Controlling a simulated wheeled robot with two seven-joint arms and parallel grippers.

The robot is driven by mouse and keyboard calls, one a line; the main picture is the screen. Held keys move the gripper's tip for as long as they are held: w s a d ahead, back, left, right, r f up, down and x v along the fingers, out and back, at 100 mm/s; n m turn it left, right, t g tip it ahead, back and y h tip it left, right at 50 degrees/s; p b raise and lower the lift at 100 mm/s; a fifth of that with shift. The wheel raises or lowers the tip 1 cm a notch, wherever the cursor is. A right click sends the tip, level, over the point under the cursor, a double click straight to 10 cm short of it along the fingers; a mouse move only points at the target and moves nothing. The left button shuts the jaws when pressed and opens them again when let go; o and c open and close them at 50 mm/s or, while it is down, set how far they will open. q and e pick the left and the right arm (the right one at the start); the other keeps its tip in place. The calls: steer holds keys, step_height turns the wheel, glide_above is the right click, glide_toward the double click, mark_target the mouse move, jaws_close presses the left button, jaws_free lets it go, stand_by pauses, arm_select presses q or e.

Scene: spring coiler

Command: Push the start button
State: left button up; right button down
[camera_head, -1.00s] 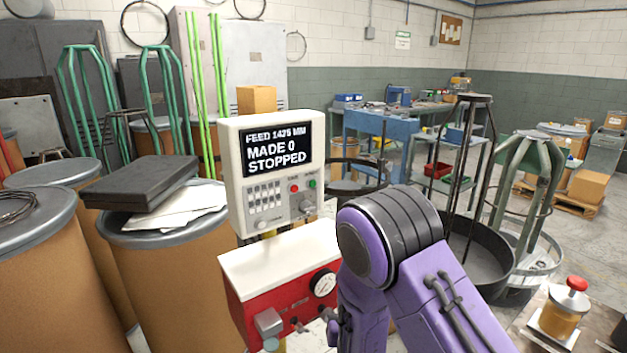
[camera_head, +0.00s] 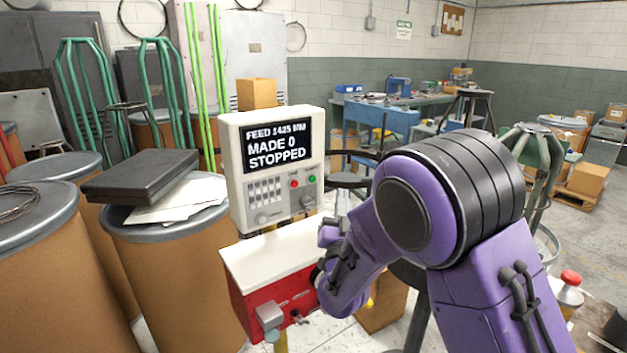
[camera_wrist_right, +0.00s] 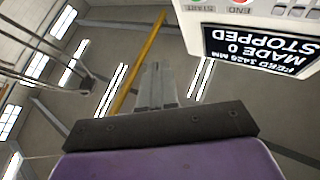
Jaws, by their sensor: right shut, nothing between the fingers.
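The start button is the green button (camera_head: 312,180) on the right of the white control box (camera_head: 236,190), beside a red button (camera_head: 294,184). In the right wrist view the box hangs upside down at upper right, with the word START (camera_wrist_right: 196,8) at the top edge and the button cut off there. My right gripper (camera_wrist_right: 157,72) is shut and empty in that view, below and left of the box and apart from it. In the head view my purple right arm hides its fingertips, low and to the right of the box. My left gripper is not in view.
The box's screen (camera_head: 277,142) reads MADE 0, STOPPED. A red machine with a white top (camera_head: 270,255) stands below the box. Brown drums (camera_head: 170,270) with a black case (camera_head: 150,177) stand at left. A cardboard box (camera_head: 385,305) is on the floor behind my arm.

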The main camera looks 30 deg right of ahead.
steer(key=shift+w+a+f+b, duration=0.1)
steer(key=shift+w+a+b, duration=0.05)
steer(key=shift+w, duration=1.8)
steer(key=shift+w+a+b, duration=0.15)
steer(key=shift+w, duration=1.8)
steer(key=shift+w, duration=0.45)
steer(key=shift+w, duration=0.35)
steer(key=shift+s, duration=0.8)
steer(key=shift+s+d, duration=0.2)
steer(key=shift+s, duration=2.3)
